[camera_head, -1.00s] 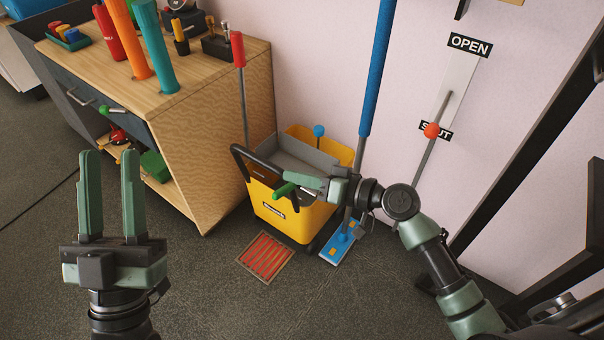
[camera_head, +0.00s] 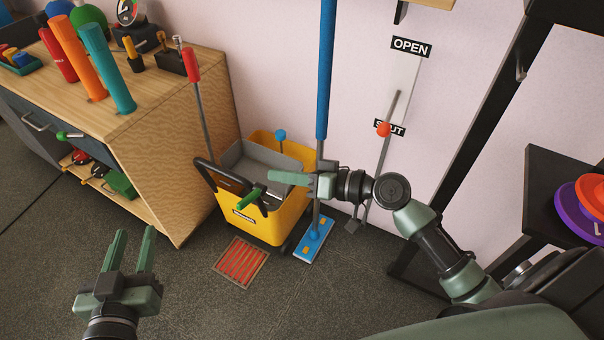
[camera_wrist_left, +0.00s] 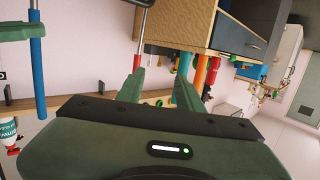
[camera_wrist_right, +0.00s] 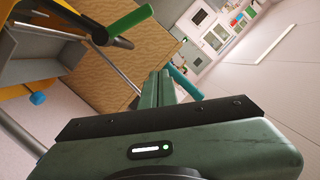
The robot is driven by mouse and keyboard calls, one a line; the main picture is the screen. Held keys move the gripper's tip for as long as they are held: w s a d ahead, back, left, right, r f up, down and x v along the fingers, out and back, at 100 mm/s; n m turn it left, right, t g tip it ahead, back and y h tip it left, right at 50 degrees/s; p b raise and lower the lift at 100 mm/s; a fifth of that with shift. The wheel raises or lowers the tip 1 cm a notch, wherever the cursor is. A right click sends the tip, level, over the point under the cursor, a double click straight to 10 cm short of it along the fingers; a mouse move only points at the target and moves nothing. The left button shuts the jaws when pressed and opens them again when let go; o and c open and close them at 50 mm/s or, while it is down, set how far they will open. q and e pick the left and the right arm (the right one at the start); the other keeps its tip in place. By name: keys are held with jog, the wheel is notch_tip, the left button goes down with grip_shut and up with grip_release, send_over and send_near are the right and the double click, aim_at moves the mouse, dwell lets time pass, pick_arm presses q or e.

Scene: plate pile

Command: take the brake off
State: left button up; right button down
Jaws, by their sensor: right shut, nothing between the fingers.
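A yellow mop bucket (camera_head: 278,222) with a grey wringer stands on the floor by the wall. It has a black side lever with a green grip (camera_head: 251,196) and a blue ball knob (camera_head: 281,135). The green grip also shows in the right wrist view (camera_wrist_right: 131,20). Which part is the brake I cannot tell. My right gripper (camera_head: 272,177) is shut and empty in front of the bucket, just right of and above the green grip, apparently apart from it. My left gripper (camera_head: 135,232) is open and empty over the floor, left of the bucket.
A wooden workbench (camera_head: 190,140) stands left of the bucket. A red-topped rod (camera_head: 191,65) and a blue-handled mop (camera_head: 326,70) flank the bucket. A floor grate (camera_head: 241,262) lies in front. Plates (camera_head: 575,215) are at far right.

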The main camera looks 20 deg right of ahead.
pick_arm(q)
jog(key=shift+s+a+f+g, duration=0.15)
jog(key=shift+f+g, duration=0.15)
jog(key=shift+f, duration=0.2)
pick_arm(e)
jog(key=shift+v, duration=2.15)
jog(key=shift+s+a, duration=0.1)
jog(key=shift+a, duration=0.1)
